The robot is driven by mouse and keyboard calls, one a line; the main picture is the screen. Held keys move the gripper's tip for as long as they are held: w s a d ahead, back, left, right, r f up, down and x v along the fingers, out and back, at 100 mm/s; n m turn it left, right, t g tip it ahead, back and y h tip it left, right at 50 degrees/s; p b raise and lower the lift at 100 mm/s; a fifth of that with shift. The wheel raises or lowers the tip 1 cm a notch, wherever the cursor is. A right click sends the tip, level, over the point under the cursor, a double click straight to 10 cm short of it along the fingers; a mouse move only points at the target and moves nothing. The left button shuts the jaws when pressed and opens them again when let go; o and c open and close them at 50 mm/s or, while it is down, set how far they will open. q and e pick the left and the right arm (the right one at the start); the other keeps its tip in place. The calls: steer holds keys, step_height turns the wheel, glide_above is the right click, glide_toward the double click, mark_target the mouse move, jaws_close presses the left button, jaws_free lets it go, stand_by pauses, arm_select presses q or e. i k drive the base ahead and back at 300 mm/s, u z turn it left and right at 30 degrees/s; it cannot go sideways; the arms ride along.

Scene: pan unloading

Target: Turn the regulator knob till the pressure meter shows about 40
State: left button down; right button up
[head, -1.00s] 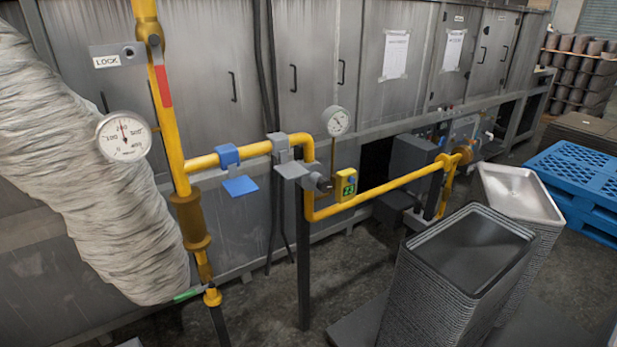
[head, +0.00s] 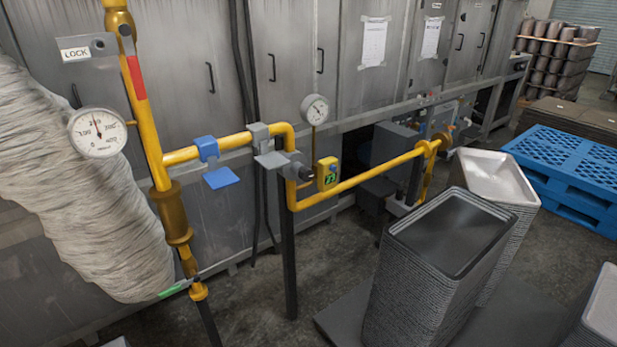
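A white round pressure meter (head: 316,109) stands on a thin stem above the yellow pipe; its dial is too small to read. A larger white meter (head: 97,132) sits at the left, its needle pointing roughly up. A dark round knob (head: 305,174) shows at the grey regulator body (head: 285,163) on the pipe, below the smaller meter. A yellow box with a green digital display (head: 328,173) is beside it; the display seems to read 27. Neither of my grippers is in view.
A yellow pipe (head: 375,177) runs across the front of grey metal cabinets. A blue valve handle (head: 220,177) and a LOCK plate (head: 88,48) are at the left. Stacked trays (head: 405,290) and a blue pallet (head: 570,205) stand at the right. Some floor is bare between.

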mark_target(306, 175)
steer(key=z, duration=0.1)
steer(key=i, duration=1.05)
steer(key=u, duration=0.55)
